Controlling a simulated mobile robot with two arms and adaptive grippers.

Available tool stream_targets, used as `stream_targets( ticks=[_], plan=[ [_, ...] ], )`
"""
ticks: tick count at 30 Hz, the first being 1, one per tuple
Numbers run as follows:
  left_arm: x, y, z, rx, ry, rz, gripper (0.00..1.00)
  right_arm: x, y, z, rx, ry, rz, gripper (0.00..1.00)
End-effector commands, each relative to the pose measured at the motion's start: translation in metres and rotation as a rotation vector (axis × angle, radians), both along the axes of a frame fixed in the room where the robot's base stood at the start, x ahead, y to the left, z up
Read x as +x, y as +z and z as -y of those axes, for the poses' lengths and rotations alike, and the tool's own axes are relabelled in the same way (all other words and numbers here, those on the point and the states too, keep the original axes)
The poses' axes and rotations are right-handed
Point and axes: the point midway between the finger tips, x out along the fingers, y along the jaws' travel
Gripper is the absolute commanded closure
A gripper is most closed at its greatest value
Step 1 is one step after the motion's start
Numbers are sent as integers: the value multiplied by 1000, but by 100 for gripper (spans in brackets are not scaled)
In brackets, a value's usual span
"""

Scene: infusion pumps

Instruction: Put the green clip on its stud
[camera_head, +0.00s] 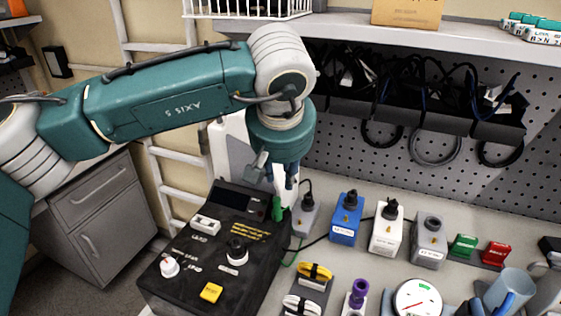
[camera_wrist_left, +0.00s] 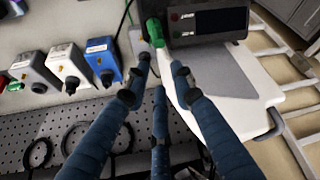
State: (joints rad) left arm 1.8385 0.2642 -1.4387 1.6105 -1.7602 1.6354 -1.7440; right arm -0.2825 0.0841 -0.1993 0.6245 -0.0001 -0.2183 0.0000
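The green clip (camera_head: 277,208) stands at the right rear corner of the black pump box (camera_head: 222,250). It also shows in the left wrist view (camera_wrist_left: 155,32), next to the box's display. My left gripper (camera_head: 276,184) points down just above and behind the clip. I cannot make out the clip's stud.
To the right stand a blue box (camera_head: 346,218), a white box (camera_head: 387,230) and a grey box (camera_head: 429,242) with black knobs. Yellow (camera_head: 315,271) and purple (camera_head: 357,292) connectors and a round gauge (camera_head: 418,300) sit in front. A shelf (camera_head: 420,40) overhangs the back.

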Motion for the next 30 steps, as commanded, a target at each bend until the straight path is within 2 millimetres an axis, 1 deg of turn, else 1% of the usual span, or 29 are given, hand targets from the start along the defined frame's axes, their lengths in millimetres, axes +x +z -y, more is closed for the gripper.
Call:
stream_targets(
  ticks=[2,5,10,13,17,18,22,26,30],
  plan=[
    [2,3,-8,48,-11,26,76,2,-1,0,0,0,2,60],
    [3,0,-10,61,-14,32,76,-5,-3,-1,2,-1,-6,60],
    [2,-14,-9,57,-13,29,76,-30,-14,-4,4,-1,-39,60],
    [2,-26,-9,55,-12,28,76,-35,-23,-4,3,-2,-48,60],
    [2,-44,-9,54,-12,27,76,-31,-34,-5,4,-2,-41,60],
    [2,-50,-9,54,-12,28,76,-27,-40,-5,4,-1,-37,60],
    [2,-65,-9,53,-12,28,76,-16,-51,-6,6,-1,-20,60],
    [2,-72,-9,52,-11,29,76,-11,-56,-6,7,-1,-13,60],
    [2,-72,-9,52,-11,29,76,-12,-55,-6,6,-1,-14,60]
  ],
)
